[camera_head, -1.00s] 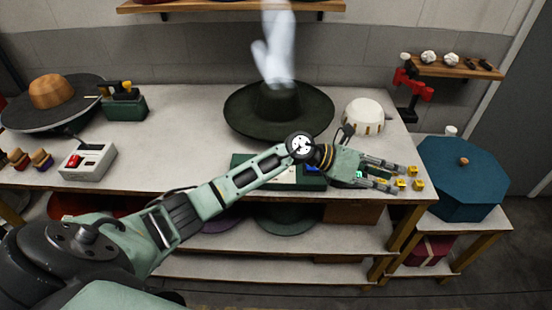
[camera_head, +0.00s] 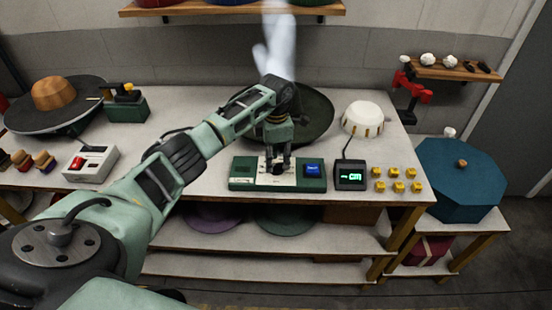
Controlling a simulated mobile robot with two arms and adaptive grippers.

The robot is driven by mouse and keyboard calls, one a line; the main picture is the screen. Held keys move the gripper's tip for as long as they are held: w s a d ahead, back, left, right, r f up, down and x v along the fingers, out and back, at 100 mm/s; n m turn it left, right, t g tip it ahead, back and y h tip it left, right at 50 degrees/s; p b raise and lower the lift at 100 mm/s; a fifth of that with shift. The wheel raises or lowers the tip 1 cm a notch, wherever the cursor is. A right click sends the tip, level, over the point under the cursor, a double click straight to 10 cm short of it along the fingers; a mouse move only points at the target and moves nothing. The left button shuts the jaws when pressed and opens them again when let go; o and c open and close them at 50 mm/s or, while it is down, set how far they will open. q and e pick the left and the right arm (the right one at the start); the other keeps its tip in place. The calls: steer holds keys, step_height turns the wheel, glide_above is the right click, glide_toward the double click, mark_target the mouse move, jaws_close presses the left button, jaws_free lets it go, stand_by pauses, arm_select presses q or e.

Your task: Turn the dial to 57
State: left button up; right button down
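The control panel (camera_head: 241,184) is a green box with a pale plate in its middle and a blue button (camera_head: 312,170) at its right. It stands at the table's front edge. My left gripper (camera_head: 278,168) points down over the pale plate, and its dark fingers hide the dial. I cannot tell whether they grip it. A small black display (camera_head: 350,176) with lit green characters, too small to read, stands right of the panel. My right gripper is not in view.
A dark green hat (camera_head: 317,118) under white steam stands behind my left arm. Several yellow pieces (camera_head: 397,187) lie right of the display. A white dome (camera_head: 362,118) is behind them. A box with a red switch (camera_head: 78,162) is at the left. The table front left of the panel is clear.

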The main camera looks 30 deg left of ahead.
arm_select(q)
steer(key=shift+f, duration=0.8)
jaws_close()
